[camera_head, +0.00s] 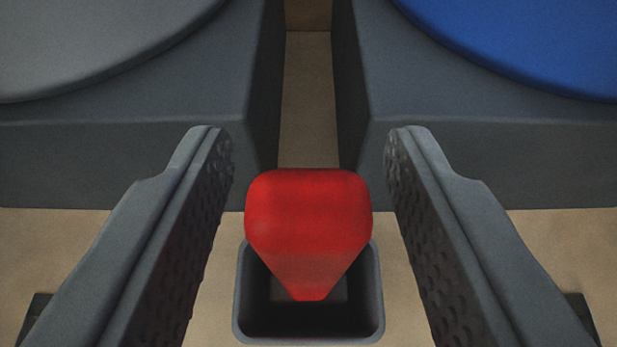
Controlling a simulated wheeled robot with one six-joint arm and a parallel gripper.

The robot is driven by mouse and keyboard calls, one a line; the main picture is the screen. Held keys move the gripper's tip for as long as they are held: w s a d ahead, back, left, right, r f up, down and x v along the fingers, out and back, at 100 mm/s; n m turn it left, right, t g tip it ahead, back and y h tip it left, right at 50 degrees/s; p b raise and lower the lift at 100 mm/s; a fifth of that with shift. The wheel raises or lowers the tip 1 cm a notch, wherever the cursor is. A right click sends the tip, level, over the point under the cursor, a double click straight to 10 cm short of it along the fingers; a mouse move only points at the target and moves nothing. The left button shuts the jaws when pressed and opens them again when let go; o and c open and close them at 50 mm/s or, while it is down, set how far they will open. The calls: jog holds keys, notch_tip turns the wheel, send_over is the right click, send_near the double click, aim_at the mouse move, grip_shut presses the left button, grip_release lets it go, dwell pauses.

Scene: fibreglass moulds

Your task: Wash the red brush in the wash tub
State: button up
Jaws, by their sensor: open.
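The red brush (308,215) stands in a small dark square holder (372,318), with its broad red end up and its narrowing part reaching down into the opening. Its lower part is hidden inside the holder. My gripper (309,150) is open, with one dark textured finger on each side of the red brush. There is a clear gap between the brush and both fingers. I see no wash tub that I can tell for sure in this view.
Behind the brush stand two dark grey blocks, one with a grey rounded top (90,40) at the left and one with a blue rounded top (530,40) at the right. A narrow strip of tan surface (307,100) runs between them.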

jog(key=shift+w+f, duration=0.2)
jog(key=shift+w, duration=0.25)
grip_shut()
notch_tip(320, 180, up, 11)
dwell(1.4)
